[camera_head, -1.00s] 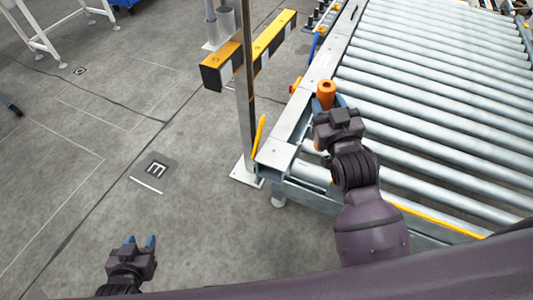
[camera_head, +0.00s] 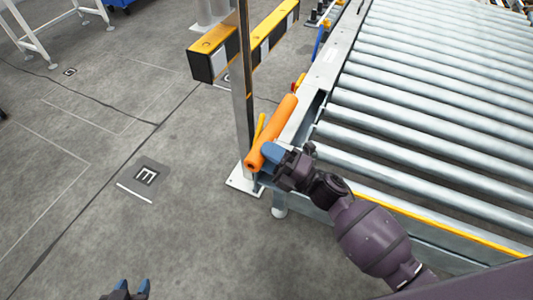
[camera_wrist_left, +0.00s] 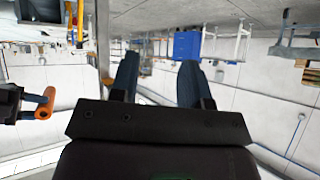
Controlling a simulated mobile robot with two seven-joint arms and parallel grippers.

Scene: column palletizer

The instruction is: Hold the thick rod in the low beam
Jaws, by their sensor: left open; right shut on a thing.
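The thick orange rod (camera_head: 273,130) is held by my right gripper (camera_head: 274,154) near its lower end, at the near left corner of the roller conveyor. It lies slanted in the picture, its far end up and to the right. It also shows at the left of the left wrist view (camera_wrist_left: 46,104). The low beam (camera_head: 232,50), striped yellow, black and white, is fixed by the metal post, beyond and apart from the rod. My left gripper (camera_head: 131,287) is open and empty over the floor at the bottom; its fingers (camera_wrist_left: 157,78) show in the left wrist view.
The upright metal post (camera_head: 243,110) stands just left of the rod on a floor plate (camera_head: 244,182). The roller conveyor (camera_head: 430,110) fills the right side. A thin yellow piece (camera_head: 259,127) is between post and rod.

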